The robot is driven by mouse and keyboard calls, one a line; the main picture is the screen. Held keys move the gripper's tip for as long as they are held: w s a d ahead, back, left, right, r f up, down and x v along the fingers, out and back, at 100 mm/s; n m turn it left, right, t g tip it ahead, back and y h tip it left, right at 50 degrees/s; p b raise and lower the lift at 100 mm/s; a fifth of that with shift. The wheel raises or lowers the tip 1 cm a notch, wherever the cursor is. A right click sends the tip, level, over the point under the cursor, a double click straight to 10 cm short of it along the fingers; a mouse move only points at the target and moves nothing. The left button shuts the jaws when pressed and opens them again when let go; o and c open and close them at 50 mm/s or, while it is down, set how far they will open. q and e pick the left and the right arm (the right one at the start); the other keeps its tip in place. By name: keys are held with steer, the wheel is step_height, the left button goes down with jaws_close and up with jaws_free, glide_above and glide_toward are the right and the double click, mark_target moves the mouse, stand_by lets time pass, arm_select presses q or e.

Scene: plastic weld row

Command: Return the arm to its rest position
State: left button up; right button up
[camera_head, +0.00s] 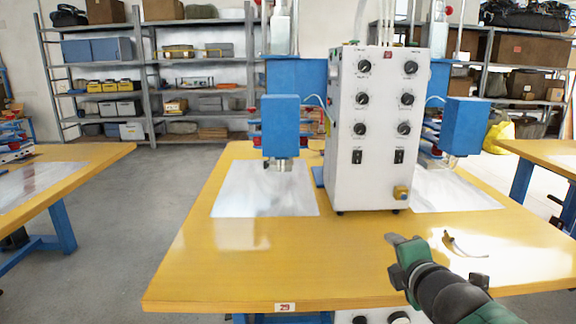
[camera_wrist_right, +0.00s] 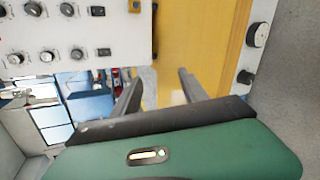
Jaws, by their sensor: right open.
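My right gripper (camera_head: 420,238) reaches in from the lower right in the head view, over the front right part of the yellow table (camera_head: 230,265). Its two grey fingers are spread apart and nothing shows between them. In the right wrist view the gripper (camera_wrist_right: 160,78) also shows its fingers apart, with yellow table top beyond them. My left gripper is in neither view.
A white control box (camera_head: 371,130) with knobs stands on the table, behind and left of my gripper. Blue welding heads (camera_head: 281,125) flank it over pale mats (camera_head: 240,203). The table's front left is clear. Shelves (camera_head: 195,60) stand behind.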

steer(key=s+f+m+g, duration=0.3)
steer(key=s+f+m, duration=0.25)
steer(key=f, duration=0.55)
steer(key=s+f+m+g, duration=0.3)
steer(key=s+f+m, duration=0.25)
steer(key=f, duration=0.45)
steer(key=s+a+f+m+g, duration=0.2)
steer(key=s+f+m+g, duration=0.3)
steer(key=s+f+m, duration=0.6)
step_height(320, 180, up, 38)
steer(key=s+n+p, duration=0.1)
steer(key=p, duration=3.7)
steer(key=shift+s+a+f, duration=0.15)
steer(key=shift+s+a, duration=0.05)
steer(key=shift+s, duration=0.05)
